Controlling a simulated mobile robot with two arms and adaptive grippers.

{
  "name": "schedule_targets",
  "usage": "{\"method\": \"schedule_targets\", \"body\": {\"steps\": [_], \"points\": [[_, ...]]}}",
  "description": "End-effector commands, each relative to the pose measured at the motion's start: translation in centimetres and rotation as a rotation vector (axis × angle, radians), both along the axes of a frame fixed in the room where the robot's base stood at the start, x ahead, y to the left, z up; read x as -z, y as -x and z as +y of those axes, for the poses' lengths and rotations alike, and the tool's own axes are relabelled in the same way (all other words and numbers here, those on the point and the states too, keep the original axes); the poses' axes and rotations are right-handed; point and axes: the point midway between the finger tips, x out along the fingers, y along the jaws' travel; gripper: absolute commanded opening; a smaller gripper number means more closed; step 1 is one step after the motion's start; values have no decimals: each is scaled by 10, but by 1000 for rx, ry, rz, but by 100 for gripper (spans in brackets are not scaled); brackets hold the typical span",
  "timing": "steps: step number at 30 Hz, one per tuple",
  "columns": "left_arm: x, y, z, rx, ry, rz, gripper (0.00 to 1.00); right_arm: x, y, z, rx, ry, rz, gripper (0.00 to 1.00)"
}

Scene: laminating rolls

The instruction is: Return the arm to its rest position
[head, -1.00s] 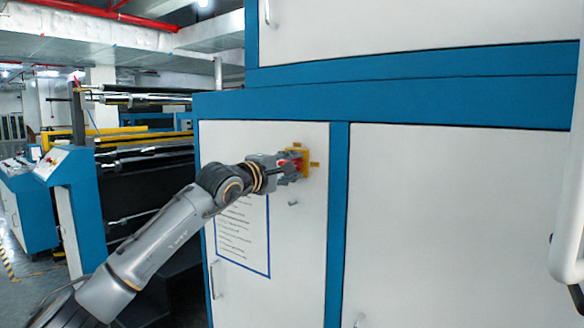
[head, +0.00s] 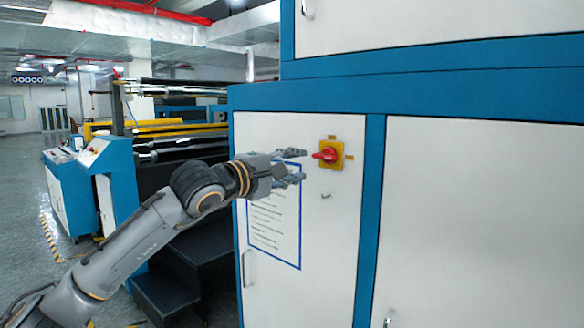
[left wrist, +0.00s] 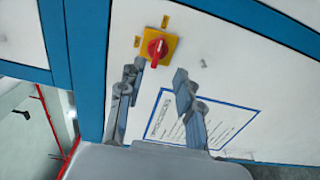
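My left gripper (head: 292,166) is open and empty in the head view, just left of a red rotary switch (head: 326,154) on a yellow plate (head: 336,163). The switch is mounted on the white cabinet door, and a gap shows between it and the fingertips. In the left wrist view, my left gripper (left wrist: 157,80) has its two fingers spread apart with nothing between them. The red switch knob (left wrist: 155,52) and yellow plate (left wrist: 168,43) lie beyond the fingers there. My right gripper is not in view.
The blue-framed white cabinet (head: 480,220) fills the right side. A sheet of printed text (head: 274,225) is on its door, near a door handle (head: 245,268). A roller machine (head: 165,150) and a control console (head: 85,170) stand to the left, with open grey floor (head: 25,200) beyond.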

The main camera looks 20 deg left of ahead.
Motion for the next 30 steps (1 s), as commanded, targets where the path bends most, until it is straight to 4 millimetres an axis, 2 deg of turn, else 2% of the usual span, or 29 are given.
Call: {"method": "schedule_targets", "body": {"steps": [4, 17, 20, 23, 26, 30], "points": [[1, 5, 2, 0, -1, 2, 35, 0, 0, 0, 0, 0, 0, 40], [1, 5, 1, 2, 2, 3, 35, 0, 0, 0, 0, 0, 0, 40], [15, -1, -3, 26, 55, 44, 35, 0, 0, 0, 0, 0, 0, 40], [55, -17, -16, 88, 228, 167, 35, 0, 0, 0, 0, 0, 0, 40], [121, -37, -32, 164, 547, 371, 35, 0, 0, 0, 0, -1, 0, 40], [226, -59, -42, 193, 1129, 675, 35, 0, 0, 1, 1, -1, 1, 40]]}}
